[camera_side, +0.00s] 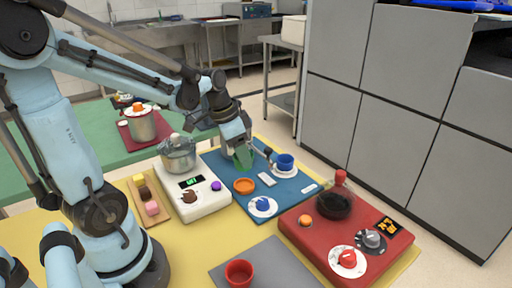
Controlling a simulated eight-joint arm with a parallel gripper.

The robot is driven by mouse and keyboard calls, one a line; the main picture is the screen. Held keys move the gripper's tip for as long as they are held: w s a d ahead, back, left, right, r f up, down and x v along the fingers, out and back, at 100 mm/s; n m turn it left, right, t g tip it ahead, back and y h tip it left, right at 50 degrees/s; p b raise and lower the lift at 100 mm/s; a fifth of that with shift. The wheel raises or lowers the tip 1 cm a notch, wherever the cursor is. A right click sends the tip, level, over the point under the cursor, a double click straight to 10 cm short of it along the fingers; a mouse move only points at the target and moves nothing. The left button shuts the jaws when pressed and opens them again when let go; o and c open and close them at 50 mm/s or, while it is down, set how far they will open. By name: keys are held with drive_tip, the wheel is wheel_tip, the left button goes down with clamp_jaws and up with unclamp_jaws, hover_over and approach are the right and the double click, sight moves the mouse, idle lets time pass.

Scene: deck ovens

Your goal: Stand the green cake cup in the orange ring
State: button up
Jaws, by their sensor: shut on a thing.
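The green cake cup (243,158) is held in my gripper (240,146), above the blue mat (232,168). My gripper points down and is shut on the cup. The orange ring (244,186) lies on the blue mat, just below the cup in the picture. There seems to be a gap between the cup and the ring, but its size is hard to judge. The cup's upper part is partly hidden by the fingers.
A blue cup (285,161) on a saucer stands right of the gripper. A small white block (266,179) and a white dish with a blue thing (263,206) lie near the ring. A white scale-like cooker (202,205) with a pot is left; a red cooker (320,262) is right.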

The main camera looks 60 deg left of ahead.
sight(242, 169)
drive_tip(key=shift+f, duration=2.75)
drive_tip(key=shift+f, duration=0.55)
drive_tip(key=o, duration=0.7)
drive_tip(key=shift+v, duration=5.5)
drive_tip(key=shift+s, duration=0.1)
drive_tip(key=d+n+t, duration=0.1)
drive_tip(key=d, duration=0.2)
drive_tip(key=d+n+t, duration=0.1)
drive_tip(key=d, duration=0.3)
drive_tip(key=d+n+t, duration=0.1)
drive_tip(key=d+t, duration=0.1)
drive_tip(key=d, duration=0.2)
drive_tip(key=shift+s+y, duration=0.25)
drive_tip(key=shift+y, duration=0.15)
